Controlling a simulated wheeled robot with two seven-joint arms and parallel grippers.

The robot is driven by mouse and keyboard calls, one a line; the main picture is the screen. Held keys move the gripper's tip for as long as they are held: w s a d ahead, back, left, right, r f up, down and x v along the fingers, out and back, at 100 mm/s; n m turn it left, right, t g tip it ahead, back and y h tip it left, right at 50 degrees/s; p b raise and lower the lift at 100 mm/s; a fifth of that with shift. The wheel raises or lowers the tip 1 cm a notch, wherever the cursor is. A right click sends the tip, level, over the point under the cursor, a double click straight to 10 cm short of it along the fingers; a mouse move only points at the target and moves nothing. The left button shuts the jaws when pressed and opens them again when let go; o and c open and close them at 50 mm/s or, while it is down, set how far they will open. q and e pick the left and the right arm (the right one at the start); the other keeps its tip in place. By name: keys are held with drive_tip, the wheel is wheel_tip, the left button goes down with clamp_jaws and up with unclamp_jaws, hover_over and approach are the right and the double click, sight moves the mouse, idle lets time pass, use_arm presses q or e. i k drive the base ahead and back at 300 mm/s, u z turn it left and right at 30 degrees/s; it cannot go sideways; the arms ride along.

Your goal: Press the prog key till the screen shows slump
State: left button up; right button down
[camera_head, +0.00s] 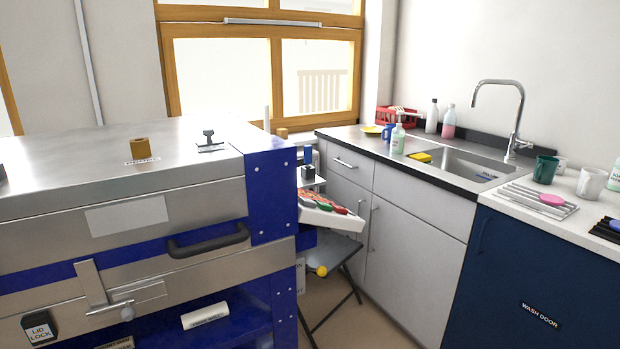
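The kiln (205,195), with a steel lid and blue corners, fills the left of the head view. Its lid is down, with a dark handle (208,241) on the front. A lid lock block (40,327) sits at the lower left. I see no prog key and no readable screen. A small dark box (308,172) stands just right of the kiln's blue corner; I cannot tell what it is. Neither of my grippers is in view.
A tray of coloured items (330,212) sits beside the kiln on a folding stand (340,280). A counter with a sink (465,165) and a blue wash door unit (540,270) fill the right. A strip of floor (375,325) is clear between.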

sight(307, 203)
drive_tip(key=z, duration=0.5)
drive_tip(key=i, duration=0.6)
drive_tip(key=z, duration=0.4)
drive_tip(key=i, duration=0.85)
drive_tip(key=u, duration=0.85)
drive_tip(key=i, duration=0.5)
drive_tip(key=u, duration=0.55)
